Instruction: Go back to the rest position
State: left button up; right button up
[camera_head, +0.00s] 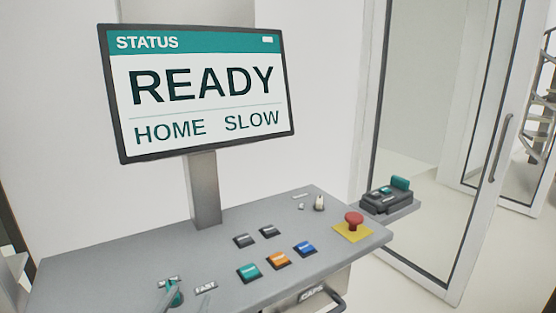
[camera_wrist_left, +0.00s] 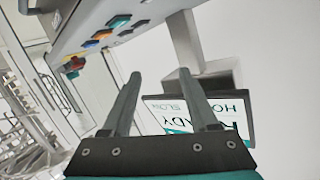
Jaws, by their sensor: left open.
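My left gripper (camera_wrist_left: 159,74) shows in the left wrist view, with its two dark fingers apart and nothing between them. It points toward the control console (camera_wrist_left: 145,30), which appears upside down there, with a gap I cannot judge. The status screen (camera_head: 203,100) stands on a grey post above the console (camera_head: 110,262) in the head view and reads READY, HOME and SLOW. The screen also shows in the left wrist view (camera_wrist_left: 168,106), partly hidden behind a finger. I cannot make out either gripper clearly in the head view.
The console carries teal (camera_head: 249,273), orange (camera_head: 278,260) and blue (camera_head: 305,249) buttons, a red mushroom button (camera_head: 353,222) on yellow, and a lever (camera_head: 172,292) beside a FAST label. A dark device (camera_head: 386,199) sits on a side shelf. A glass door (camera_head: 440,150) stands at right.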

pick_arm(q)
jog(key=s+f+n+g, duration=0.1)
jog(key=s+f+g, duration=1.1)
jog(key=s+f, duration=0.8)
jog(key=s+f+g+b, duration=0.1)
jog(key=s+f+b, duration=0.15)
jog(key=f, duration=1.05)
jog(key=s+f+b, duration=0.1)
jog(key=f+b, duration=0.2)
jog(key=f, duration=1)
jog(key=s+a+f+g+b, duration=0.1)
jog(key=s+a+f+b, duration=0.2)
jog(key=s+f, duration=1.2)
jog(key=shift+a+f+b, duration=0.15)
jog(key=shift+f+b, duration=0.15)
jog(key=shift+f, duration=0.25)
jog(key=shift+c, duration=0.8)
